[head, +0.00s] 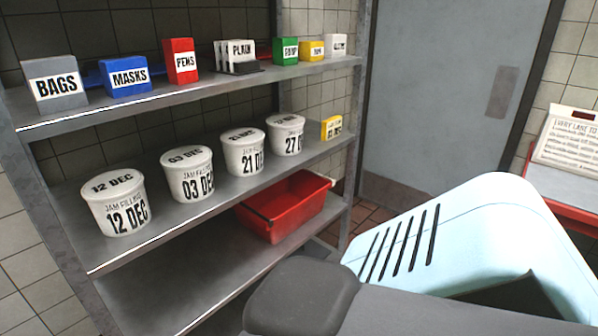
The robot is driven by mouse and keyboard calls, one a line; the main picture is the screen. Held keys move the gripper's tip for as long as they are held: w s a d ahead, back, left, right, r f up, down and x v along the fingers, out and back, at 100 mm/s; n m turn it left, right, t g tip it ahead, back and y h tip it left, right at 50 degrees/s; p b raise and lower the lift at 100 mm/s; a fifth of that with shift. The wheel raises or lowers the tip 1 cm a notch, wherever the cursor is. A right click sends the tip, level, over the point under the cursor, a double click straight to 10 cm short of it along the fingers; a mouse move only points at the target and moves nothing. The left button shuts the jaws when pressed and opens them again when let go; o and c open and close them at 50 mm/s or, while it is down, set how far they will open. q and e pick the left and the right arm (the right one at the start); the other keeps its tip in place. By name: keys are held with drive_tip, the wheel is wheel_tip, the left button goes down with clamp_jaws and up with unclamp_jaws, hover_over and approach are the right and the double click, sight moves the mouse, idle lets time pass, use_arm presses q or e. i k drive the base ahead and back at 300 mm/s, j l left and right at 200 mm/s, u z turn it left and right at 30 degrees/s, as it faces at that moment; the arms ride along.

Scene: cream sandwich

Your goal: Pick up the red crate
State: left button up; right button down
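The red crate (301,217) is on the lower shelf of the metal rack, at its right end, below the shelf of white tubs. It looks upright, and no contents show in the visible part of its inside. A dark bar or edge runs along its left side. The shelf above covers part of its back. Neither of my grippers is in view. A dark grey arm link of mine fills the bottom middle, in front of and below the crate in the picture.
Several white jam tubs (115,207) stand on the middle shelf (160,226), with a small yellow box (331,128) at its right end. Labelled boxes (126,77) line the top shelf. The lower shelf (165,290) is bare left of the crate. A grey door (440,90) stands behind.

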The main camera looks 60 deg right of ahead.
sight(293, 201)
drive_tip(key=z, duration=1.85)
drive_tip(key=k+j+u, duration=0.1)
drive_tip(key=u, duration=2.3)
drive_tip(key=z, duration=2.4)
drive_tip(key=j, duration=0.1)
